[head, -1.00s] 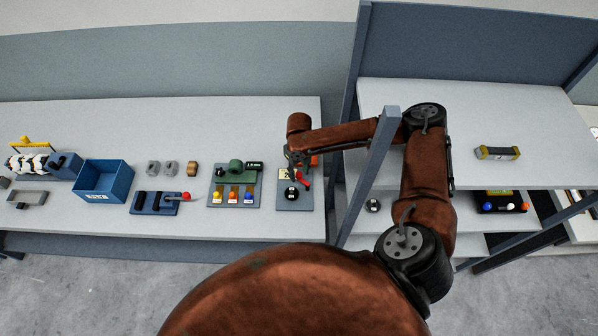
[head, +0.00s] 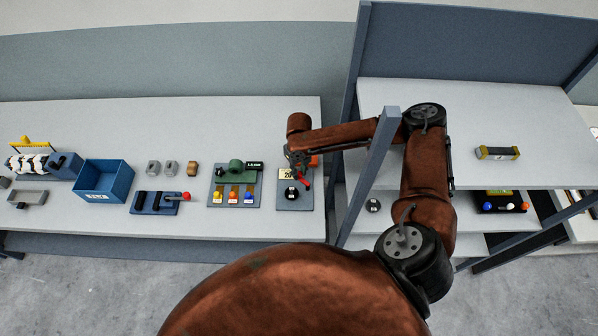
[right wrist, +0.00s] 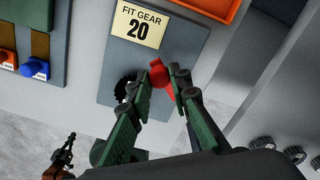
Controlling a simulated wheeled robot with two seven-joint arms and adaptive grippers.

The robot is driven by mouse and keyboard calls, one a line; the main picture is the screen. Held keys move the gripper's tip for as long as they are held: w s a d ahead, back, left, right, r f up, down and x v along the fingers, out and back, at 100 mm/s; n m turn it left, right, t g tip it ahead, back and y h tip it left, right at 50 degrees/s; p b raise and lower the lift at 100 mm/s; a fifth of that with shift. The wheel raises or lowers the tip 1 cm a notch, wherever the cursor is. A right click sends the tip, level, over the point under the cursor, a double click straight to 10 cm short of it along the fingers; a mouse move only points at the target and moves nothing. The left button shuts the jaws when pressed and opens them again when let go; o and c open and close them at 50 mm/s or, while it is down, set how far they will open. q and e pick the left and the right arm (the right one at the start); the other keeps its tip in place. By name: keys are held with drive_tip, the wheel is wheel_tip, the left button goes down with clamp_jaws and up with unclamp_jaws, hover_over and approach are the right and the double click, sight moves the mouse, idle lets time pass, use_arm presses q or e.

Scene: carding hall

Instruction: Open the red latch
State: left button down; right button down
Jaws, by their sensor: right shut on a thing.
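The red latch (head: 306,182) is on a grey-blue plate (head: 288,204) near the right end of the long bench. In the right wrist view the latch (right wrist: 158,75) sits between the two green fingertips of my right gripper (right wrist: 161,79), which is shut on it. The plate (right wrist: 96,82) carries a label (right wrist: 140,26) reading "FIT GEAR 20". A black gear (right wrist: 124,88) is beside the latch, partly hidden by a finger. In the head view my right gripper (head: 298,170) is small and partly covers the latch.
A board with coloured knobs (head: 216,203) stands just left of the plate. An orange tray (right wrist: 216,8) lies behind it. A slanted post (head: 368,175) of the right-hand shelf is close beside my right arm. A blue bin (head: 104,180) stands further left.

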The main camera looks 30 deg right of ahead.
drive_tip(key=shift+d+r+m+p, duration=0.1)
drive_tip(key=shift+m+p, duration=0.2)
drive_tip(key=shift+p, duration=0.15)
drive_tip(key=m+p, duration=0.1)
drive_tip(key=p, duration=0.1)
drive_tip(key=d+m+p, duration=0.1)
drive_tip(key=m+p, duration=0.1)
drive_tip(key=d+m+p, duration=0.1)
drive_tip(key=m+p, duration=0.1)
drive_tip(key=shift+r, duration=0.1)
drive_tip(key=shift+s+d+m+p, duration=0.1)
drive_tip(key=shift+d+m+p, duration=0.3)
drive_tip(key=shift+m+p, duration=0.55)
drive_tip(key=shift+d+m+p, duration=0.35)
drive_tip(key=shift+m+p, duration=0.3)
drive_tip(key=shift+m, duration=0.6)
drive_tip(key=c, duration=1.8)
unclamp_jaws()
drive_tip(key=shift+s+f, duration=0.1)
drive_tip(key=shift+f, duration=0.1)
drive_tip(key=shift+o, duration=0.2)
drive_tip(key=shift+r, duration=0.2)
wheel_tip(320, 180, up, 12)
drive_tip(key=shift+f, duration=0.15)
